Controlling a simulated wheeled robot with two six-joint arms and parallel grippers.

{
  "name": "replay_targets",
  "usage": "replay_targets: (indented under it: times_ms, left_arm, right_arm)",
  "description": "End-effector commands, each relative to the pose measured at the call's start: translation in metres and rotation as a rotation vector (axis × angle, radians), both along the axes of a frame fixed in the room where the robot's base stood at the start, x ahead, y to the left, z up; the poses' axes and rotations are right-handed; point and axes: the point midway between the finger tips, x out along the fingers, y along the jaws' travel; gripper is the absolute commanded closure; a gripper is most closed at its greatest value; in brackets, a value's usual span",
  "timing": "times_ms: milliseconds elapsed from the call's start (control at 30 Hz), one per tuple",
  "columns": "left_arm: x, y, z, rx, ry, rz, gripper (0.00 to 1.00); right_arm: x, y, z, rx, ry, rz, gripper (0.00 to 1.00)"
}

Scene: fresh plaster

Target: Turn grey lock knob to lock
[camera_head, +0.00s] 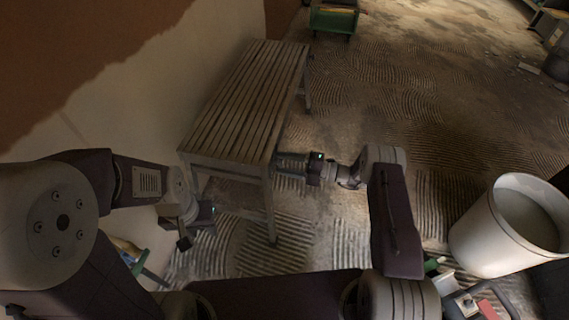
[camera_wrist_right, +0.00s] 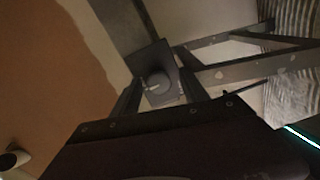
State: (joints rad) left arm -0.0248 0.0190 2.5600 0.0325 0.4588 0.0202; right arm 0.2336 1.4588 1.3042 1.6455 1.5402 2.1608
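In the right wrist view, a round dark grey knob (camera_wrist_right: 157,84) with a small pale mark sits on a dark square plate (camera_wrist_right: 148,60). My right gripper (camera_wrist_right: 161,94) is open, with one finger on each side of the knob in that picture. I cannot tell whether the fingers touch it. In the head view my right gripper (camera_head: 284,163) is at the near end of the slatted bench, and the knob is not distinguishable there. My left gripper (camera_head: 184,241) hangs low beside the wall, left of the bench; its finger opening is unclear.
The slatted bench (camera_head: 244,98) stands along the partly plastered wall (camera_head: 185,62). A white bucket (camera_head: 483,236) stands at the right. A green cart (camera_head: 334,20) is at the far end. The ridged floor (camera_head: 400,90) right of the bench is mostly clear.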

Motion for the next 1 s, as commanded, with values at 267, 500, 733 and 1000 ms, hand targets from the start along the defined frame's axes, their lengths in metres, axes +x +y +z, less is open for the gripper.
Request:
replay_targets:
  times_ms: [267,500,733,1000]
  left_arm:
    - [0.0,0.0,0.01,0.0,0.0,0.0,0.64]
    - [0.0,0.0,0.024,0.0,0.0,0.0,0.64]
    - [0.0,0.0,0.026,0.0,0.0,0.0,0.64]
    - [0.0,0.0,0.026,0.0,0.0,0.0,0.64]
  right_arm:
    - [-0.005,-0.019,0.004,0.001,0.0,-0.004,0.48]
    - [-0.021,-0.068,0.003,0.0,0.0,-0.004,0.48]
    - [-0.028,-0.087,0.0,0.0,0.0,0.0,0.48]
    - [-0.028,-0.086,0.0,0.0,0.0,0.0,0.48]
